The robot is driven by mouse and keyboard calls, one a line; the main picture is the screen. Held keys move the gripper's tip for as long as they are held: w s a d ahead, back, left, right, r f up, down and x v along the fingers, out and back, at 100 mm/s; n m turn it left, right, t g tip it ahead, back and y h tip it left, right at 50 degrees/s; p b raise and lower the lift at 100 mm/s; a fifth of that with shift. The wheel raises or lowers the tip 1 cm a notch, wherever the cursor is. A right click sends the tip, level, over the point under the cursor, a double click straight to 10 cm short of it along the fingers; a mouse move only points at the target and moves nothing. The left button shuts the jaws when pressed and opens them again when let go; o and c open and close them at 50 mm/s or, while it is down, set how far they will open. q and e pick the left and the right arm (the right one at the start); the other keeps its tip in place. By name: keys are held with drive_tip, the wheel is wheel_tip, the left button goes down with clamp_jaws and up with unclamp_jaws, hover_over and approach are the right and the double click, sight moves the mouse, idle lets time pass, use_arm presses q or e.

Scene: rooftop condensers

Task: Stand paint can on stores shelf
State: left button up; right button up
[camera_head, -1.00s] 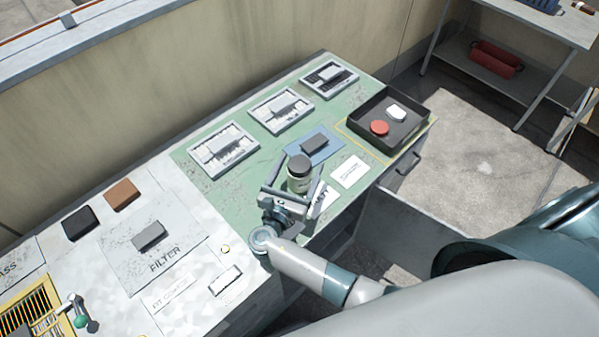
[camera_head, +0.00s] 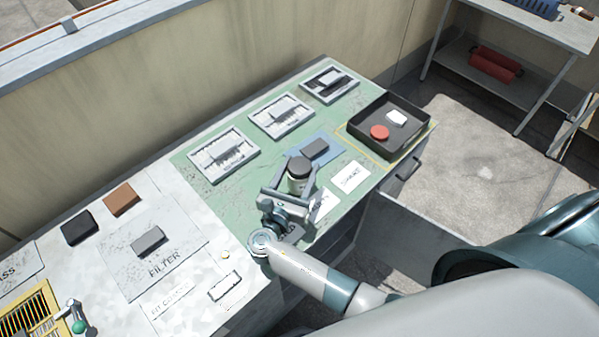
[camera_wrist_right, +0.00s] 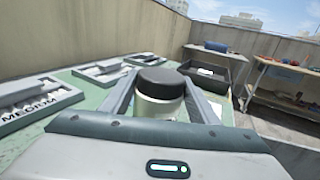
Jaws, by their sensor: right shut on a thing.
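The paint can (camera_head: 298,177) is a small pale can with a black lid, upright at the front middle of the green bench top. My right gripper (camera_head: 297,187) is shut on it, one finger on each side. In the right wrist view the can (camera_wrist_right: 160,100) sits between the two fingers (camera_wrist_right: 158,98), and its base is hidden. My left gripper is not in view.
A black tray (camera_head: 421,137) with a red disc (camera_head: 380,132) and a white piece (camera_head: 397,118) is on the bench's right end. Several framed panels (camera_head: 281,117) line the back. An open drawer (camera_head: 410,229) juts out in front.

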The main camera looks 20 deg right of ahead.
wheel_tip(320, 180, up, 2)
drive_tip(key=shift+r, duration=0.25)
drive_tip(key=s+d+r+b, duration=0.1)
drive_tip(key=s+d+r, duration=0.6)
drive_tip(key=s, duration=0.2)
drive_tip(key=shift+s+b, duration=0.2)
drive_tip(key=shift+b, duration=0.1)
drive_tip(key=shift+a+r, duration=0.1)
